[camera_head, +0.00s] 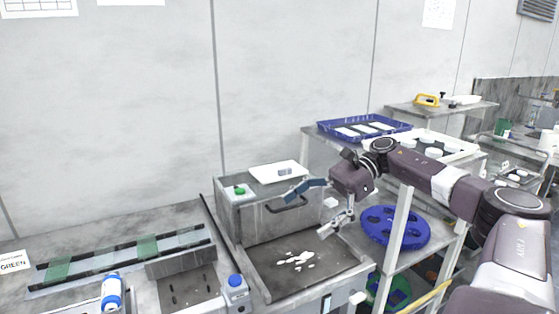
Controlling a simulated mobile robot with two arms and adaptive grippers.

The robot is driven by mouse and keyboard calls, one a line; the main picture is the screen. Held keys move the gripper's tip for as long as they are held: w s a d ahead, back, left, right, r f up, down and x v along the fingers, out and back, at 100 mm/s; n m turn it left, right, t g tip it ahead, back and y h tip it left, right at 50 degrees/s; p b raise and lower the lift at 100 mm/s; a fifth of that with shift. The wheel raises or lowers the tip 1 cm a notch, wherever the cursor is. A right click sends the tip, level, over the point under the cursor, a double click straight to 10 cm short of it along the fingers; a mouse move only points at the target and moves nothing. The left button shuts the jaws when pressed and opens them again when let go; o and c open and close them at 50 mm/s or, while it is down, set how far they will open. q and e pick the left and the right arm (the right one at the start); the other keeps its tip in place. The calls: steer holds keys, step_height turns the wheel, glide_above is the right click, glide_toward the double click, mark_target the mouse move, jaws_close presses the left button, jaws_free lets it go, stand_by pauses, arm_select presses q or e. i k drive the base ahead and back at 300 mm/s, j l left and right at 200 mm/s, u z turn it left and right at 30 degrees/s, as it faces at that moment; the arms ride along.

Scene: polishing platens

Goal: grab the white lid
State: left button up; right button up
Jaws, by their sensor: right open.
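A flat white lid (264,174) lies on top of a grey metal box (231,213), near its back right part. A small grey-blue piece shows on the lid's upper face. My right gripper (311,207) comes in from the right, open and empty, with its fingers spread. One finger is near the top of the box, just right of and lower in the picture than the lid; the other is by the box's right side. The gripper appears apart from the lid. My left gripper is not in view.
A green-capped item (239,191) sits on the box's left top. The box has a dark front handle (287,207). A stained basin (262,277) lies in front. A shelf with a blue tray (328,127) and a blue disc (377,235) stands right. A blue-and-white bottle (111,294) stands left.

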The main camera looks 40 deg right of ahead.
mark_target(271, 174)
steer(key=i+l, duration=0.3)
steer(key=l, duration=0.15)
steer(key=i+l, duration=0.25)
steer(key=l, duration=0.2)
steer(key=i+l, duration=0.3)
steer(key=l, duration=0.15)
